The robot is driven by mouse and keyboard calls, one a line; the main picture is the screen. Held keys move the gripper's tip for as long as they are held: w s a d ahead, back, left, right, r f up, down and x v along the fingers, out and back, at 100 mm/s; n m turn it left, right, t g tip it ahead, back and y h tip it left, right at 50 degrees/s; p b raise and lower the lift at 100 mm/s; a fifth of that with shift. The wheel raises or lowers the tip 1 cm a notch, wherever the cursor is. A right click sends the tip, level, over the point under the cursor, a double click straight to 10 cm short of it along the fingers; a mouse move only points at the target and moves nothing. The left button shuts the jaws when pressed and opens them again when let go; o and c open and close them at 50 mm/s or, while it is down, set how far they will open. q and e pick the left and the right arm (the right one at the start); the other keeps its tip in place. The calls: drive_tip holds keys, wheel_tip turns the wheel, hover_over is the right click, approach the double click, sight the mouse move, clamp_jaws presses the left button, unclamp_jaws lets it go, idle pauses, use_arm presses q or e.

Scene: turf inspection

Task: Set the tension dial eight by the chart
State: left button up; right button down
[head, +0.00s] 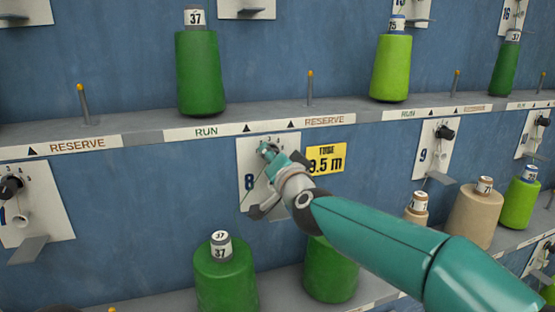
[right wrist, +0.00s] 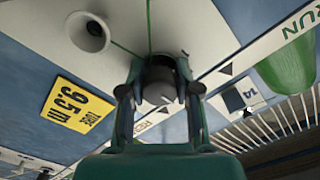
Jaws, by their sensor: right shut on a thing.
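The plate (head: 245,190) marked 8 is on the blue wall, below the shelf strip with RUN and RESERVE labels. My right gripper (head: 268,150) comes from the lower right and is at the top of this plate, hiding most of its dial in the head view. In the right wrist view the dark dial (right wrist: 160,78) sits between the two fingers of my right gripper (right wrist: 160,92), which is shut on it. The pointer and most scale marks are too hidden to read. My left gripper is not in view.
A yellow tag (head: 326,159) reading 9.5 m is right of the plate. Green cones (head: 200,75) stand on the upper shelf and more (head: 224,275) below. Another dial plate, number 9 (head: 428,155), is farther right. A white eyelet (right wrist: 87,32) is near the gripper.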

drive_tip(key=shift+w+d+r, duration=0.1)
drive_tip(key=shift+d+r, duration=0.2)
drive_tip(key=c, duration=1.3)
unclamp_jaws()
drive_tip(key=o, duration=0.5)
drive_tip(key=shift+w+f, duration=0.15)
drive_tip(key=shift+f, duration=0.05)
drive_tip(key=shift+a, duration=0.15)
drive_tip(key=v, duration=1.2)
